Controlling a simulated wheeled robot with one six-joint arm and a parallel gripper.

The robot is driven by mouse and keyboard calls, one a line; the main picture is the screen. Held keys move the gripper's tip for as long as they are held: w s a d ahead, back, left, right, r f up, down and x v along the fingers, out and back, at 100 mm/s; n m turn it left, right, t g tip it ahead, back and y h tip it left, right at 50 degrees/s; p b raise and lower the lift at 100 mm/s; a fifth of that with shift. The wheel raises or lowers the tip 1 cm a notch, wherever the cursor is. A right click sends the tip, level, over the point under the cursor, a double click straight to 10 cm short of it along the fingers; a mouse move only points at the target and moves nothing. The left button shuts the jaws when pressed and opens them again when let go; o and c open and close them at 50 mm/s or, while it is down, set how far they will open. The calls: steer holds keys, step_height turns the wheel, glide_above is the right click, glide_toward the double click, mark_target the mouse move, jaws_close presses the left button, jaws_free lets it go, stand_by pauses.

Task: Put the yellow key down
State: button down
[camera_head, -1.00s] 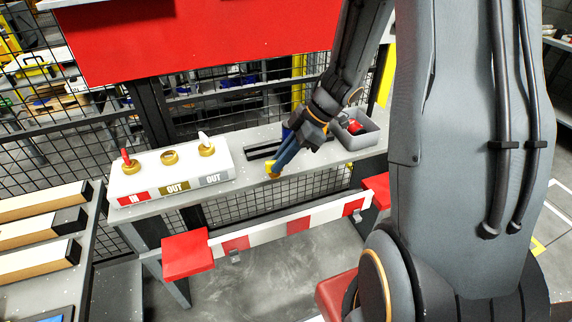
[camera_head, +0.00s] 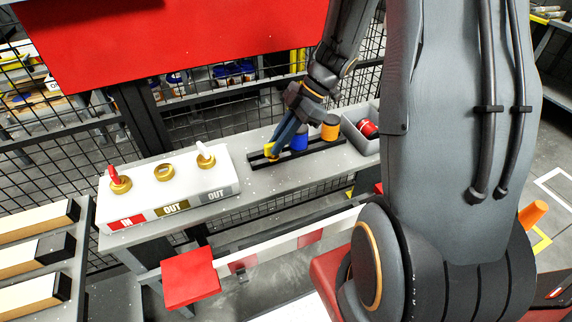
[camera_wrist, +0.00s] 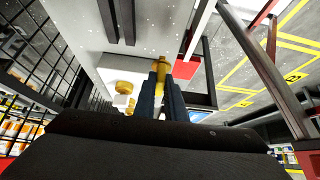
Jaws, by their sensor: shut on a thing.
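My gripper (camera_head: 273,151) is shut on the yellow key (camera_head: 269,150), over the left end of the black rail on the grey shelf. I cannot tell whether the key touches the rail. In the wrist view the yellow key (camera_wrist: 159,70) stands up between the two dark blue fingers (camera_wrist: 161,92). The white lock box (camera_head: 168,188) stands on the shelf to the left. Its IN lock holds a red key (camera_head: 114,175), its middle OUT lock (camera_head: 164,172) is empty, and its right OUT lock holds a white key (camera_head: 204,151).
The black rail (camera_head: 256,165) also carries a blue cylinder (camera_head: 300,140) and an orange one (camera_head: 330,130), close right of my gripper. A grey bin (camera_head: 356,139) with red things stands further right. Mesh fence is behind. Bare shelf lies between box and rail.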

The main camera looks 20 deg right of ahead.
steer(key=shift+f+p, duration=0.5)
steer(key=shift+f, duration=3.85)
steer(key=shift+f, duration=0.15)
steer(key=c, duration=1.8)
jaws_free()
